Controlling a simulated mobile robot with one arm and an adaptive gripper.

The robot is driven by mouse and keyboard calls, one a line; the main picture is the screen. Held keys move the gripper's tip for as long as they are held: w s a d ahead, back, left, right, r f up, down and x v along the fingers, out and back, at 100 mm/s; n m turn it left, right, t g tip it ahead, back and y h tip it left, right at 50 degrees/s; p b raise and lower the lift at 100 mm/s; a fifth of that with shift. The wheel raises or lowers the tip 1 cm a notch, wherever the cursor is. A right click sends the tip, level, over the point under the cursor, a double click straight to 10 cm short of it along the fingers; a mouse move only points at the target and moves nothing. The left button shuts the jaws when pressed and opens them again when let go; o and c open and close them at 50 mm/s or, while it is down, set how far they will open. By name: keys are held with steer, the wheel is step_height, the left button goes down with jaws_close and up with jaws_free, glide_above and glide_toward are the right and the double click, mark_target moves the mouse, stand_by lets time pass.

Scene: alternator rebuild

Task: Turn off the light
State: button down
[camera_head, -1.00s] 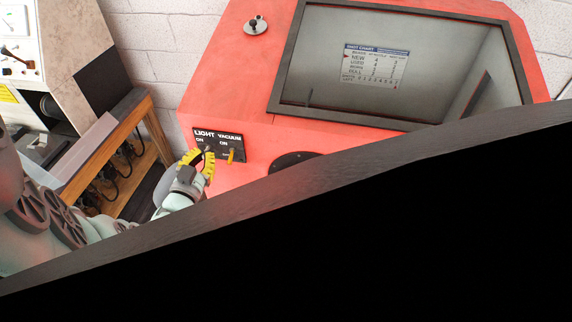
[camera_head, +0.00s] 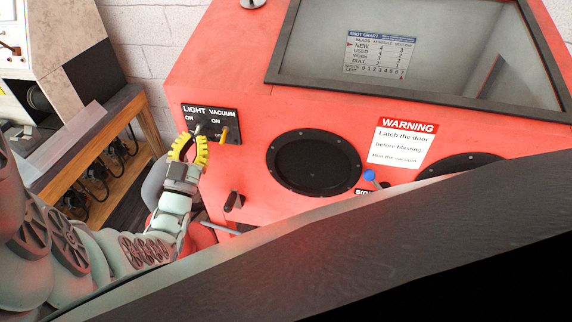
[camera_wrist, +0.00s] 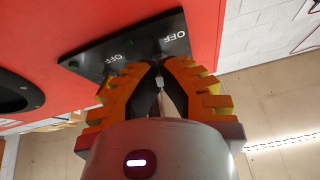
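The black switch panel (camera_head: 232,122) is on the red cabinet's front, with LIGHT and VACUUM labels and ON above each switch. The light switch (camera_head: 198,128) is a small grey lever at the left; its position is unclear. The orange-tipped vacuum switch (camera_head: 225,133) hangs down beside it. My gripper (camera_head: 193,138), with yellow ribbed fingers, is right at the light switch. In the wrist view my gripper (camera_wrist: 160,66) has its fingertips close together around a pale lever tip (camera_wrist: 159,82), below the OFF labels. Whether the fingers press on it is unclear.
The red cabinet (camera_head: 270,108) has a window (camera_head: 430,50) with a chart inside that is visible and lit. A round black port (camera_head: 315,162), a black handle (camera_head: 234,201) and a blue-knobbed lever (camera_head: 370,176) are nearby. A wooden bench (camera_head: 90,150) stands left.

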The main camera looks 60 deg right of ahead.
steer(key=c, duration=1.7)
jaws_free()
steer(key=shift+r, duration=0.1)
steer(key=o, duration=0.6)
steer(key=shift+o, duration=0.2)
steer(key=shift+a, duration=0.1)
steer(key=v, duration=0.7)
steer(key=shift+s, duration=0.15)
